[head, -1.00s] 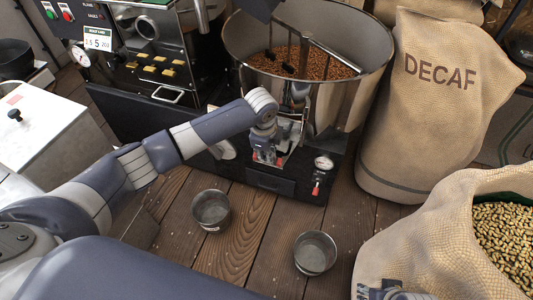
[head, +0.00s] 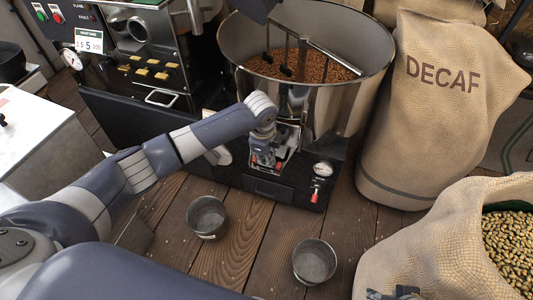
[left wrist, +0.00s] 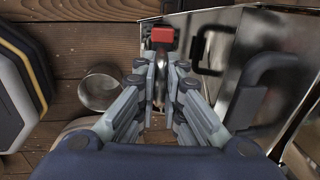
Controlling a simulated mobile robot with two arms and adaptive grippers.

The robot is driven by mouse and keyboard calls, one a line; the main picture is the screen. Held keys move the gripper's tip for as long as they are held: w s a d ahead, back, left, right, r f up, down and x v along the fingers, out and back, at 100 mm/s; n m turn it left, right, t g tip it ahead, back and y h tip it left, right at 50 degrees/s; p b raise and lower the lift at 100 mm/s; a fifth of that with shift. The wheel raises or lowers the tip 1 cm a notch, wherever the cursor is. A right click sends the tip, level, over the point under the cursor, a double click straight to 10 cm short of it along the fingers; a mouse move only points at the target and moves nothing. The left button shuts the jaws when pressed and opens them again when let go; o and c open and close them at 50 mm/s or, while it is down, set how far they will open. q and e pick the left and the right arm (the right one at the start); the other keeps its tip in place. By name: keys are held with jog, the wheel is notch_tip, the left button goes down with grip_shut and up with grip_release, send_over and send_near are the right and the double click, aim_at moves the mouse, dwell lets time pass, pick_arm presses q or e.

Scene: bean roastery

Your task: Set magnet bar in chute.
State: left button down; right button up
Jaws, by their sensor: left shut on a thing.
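My left gripper (head: 264,158) is at the chute (head: 287,158), the metal-sided opening below the cooling bin's front. In the left wrist view its fingers (left wrist: 160,88) are closed around the magnet bar (left wrist: 160,62), a slim steel bar with a red block (left wrist: 162,35) at its far end. The bar lies close beside shiny metal walls in that view; I cannot tell how far it is inside the chute. In the head view the fingers mostly hide the bar. My right gripper (head: 396,293) shows only partly at the bottom edge, in front of the open sack.
Two metal cups (head: 206,217) and (head: 314,262) stand on the wooden floor. A gauge and red lever (head: 317,190) sit right of the chute. The bin (head: 310,95) holds roasted beans. A DECAF sack (head: 430,110) and an open sack (head: 410,240) stand at right.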

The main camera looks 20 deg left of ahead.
pick_arm(q)
jog(key=c, duration=1.6)
grip_release()
jog(key=shift+c, duration=0.2)
notch_tip(320, 180, up, 12)
jog(key=s, duration=0.2)
jog(key=shift+f, duration=0.1)
